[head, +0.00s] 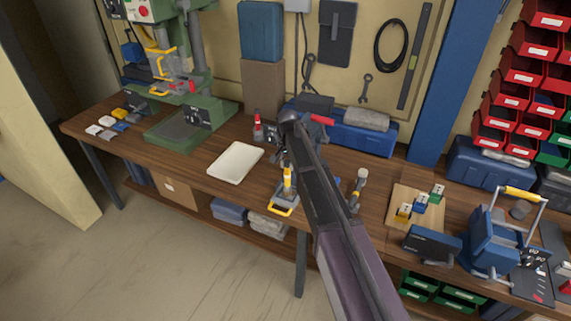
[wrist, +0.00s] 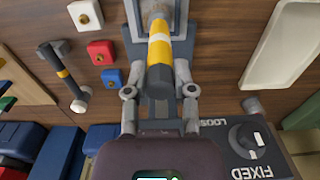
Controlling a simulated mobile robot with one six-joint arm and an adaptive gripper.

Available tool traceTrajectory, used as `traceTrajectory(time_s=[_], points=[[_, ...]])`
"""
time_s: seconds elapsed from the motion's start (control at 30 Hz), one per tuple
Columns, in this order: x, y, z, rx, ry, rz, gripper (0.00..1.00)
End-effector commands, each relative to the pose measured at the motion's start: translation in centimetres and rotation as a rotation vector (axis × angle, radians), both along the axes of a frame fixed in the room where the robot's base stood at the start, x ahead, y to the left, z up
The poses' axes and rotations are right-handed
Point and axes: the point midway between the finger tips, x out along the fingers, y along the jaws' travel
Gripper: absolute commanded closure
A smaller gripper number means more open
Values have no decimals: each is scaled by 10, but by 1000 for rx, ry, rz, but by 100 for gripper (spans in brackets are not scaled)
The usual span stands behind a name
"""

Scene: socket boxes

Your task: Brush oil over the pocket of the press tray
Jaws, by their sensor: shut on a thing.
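My gripper (head: 284,155) is low over the middle of the bench; it also shows in the wrist view (wrist: 159,58). It is shut on the brush (wrist: 159,50), which has a dark handle end and a yellow and white band. The brush's yellow part also shows in the head view (head: 288,176). A blue-grey tray with a yellow handle (head: 282,209), seemingly the press tray, lies just below the brush near the front edge. The brush and gripper hide its pocket. I cannot tell whether the brush tip touches it.
A white tray (head: 236,162) lies to the left, with a red bottle (head: 258,128) behind. A dial box marked FIXED (wrist: 246,142) is close to my gripper. A hammer-like tool (head: 358,188) and small coloured squares (wrist: 101,51) lie on the other side. A green press (head: 185,125) stands left.

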Motion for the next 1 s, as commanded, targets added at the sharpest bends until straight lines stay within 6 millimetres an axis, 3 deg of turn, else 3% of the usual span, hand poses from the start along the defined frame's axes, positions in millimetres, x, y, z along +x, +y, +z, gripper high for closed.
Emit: traceTrajectory(time_s=[0.23,0.63,1.0], points=[[-6,-12,-1,0,0,0,100],[-6,-14,-1,-2,1,0,100],[10,-20,1,-1,0,-1,100]])
